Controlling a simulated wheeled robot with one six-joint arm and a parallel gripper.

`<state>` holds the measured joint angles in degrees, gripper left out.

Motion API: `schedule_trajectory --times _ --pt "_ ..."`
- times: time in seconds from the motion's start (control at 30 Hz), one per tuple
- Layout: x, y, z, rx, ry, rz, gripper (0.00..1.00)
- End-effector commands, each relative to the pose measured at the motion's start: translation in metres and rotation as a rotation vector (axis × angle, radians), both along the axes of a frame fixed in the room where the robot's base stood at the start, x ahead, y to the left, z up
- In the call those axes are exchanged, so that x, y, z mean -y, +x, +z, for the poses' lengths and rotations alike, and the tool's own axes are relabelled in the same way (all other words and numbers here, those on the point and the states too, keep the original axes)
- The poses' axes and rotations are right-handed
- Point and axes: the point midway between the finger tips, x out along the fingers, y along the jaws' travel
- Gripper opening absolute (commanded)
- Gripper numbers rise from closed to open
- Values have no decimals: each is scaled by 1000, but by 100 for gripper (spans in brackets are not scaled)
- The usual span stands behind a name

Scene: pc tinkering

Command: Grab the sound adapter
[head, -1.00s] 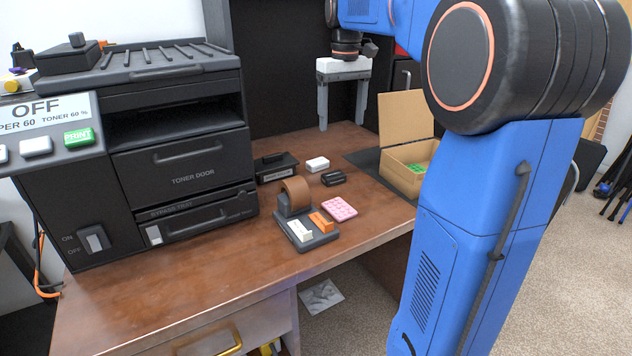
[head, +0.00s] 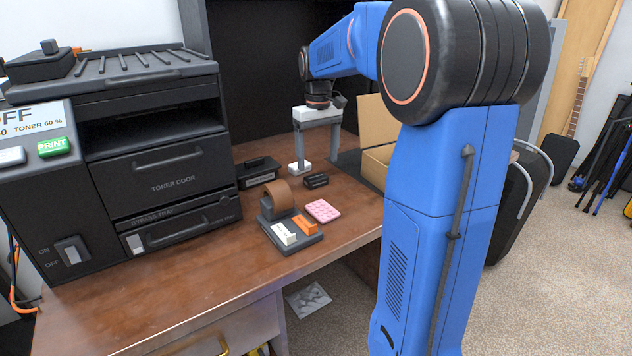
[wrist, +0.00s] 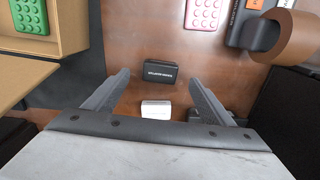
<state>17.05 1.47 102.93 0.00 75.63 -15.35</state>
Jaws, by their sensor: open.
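No label I can read says sound adapter, so I cannot tell which small box it is. A small white box (head: 300,167) lies on the brown desk under my gripper (head: 317,158). In the wrist view the white box (wrist: 156,109) lies between the two grey fingers of my gripper (wrist: 157,80), which are apart and empty. A small black box (head: 316,181) lies just in front of the white one. It also shows in the wrist view (wrist: 157,73), with blurred white lettering, near the line between the fingertips. I cannot tell how high the fingertips are above the desk.
A pink studded block (head: 323,211) and a dark stand (head: 291,237) with a brown roll (head: 277,195) lie nearer the front. A black device (head: 259,172) and a big printer (head: 150,170) stand left. An open cardboard box (head: 377,120) stands right.

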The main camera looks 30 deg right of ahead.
Motion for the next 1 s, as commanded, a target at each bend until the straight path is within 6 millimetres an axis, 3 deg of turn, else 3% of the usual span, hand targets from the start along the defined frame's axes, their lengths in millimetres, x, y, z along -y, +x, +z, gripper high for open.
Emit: schedule_trajectory --times 0.17,0.5,0.83,1.0 --pt "0 1 -10 -1 0 0 77" --pt "-1 8 -50 -1 0 0 77" --pt "-1 8 -56 0 0 0 77" --pt "-1 8 -56 0 0 0 38"
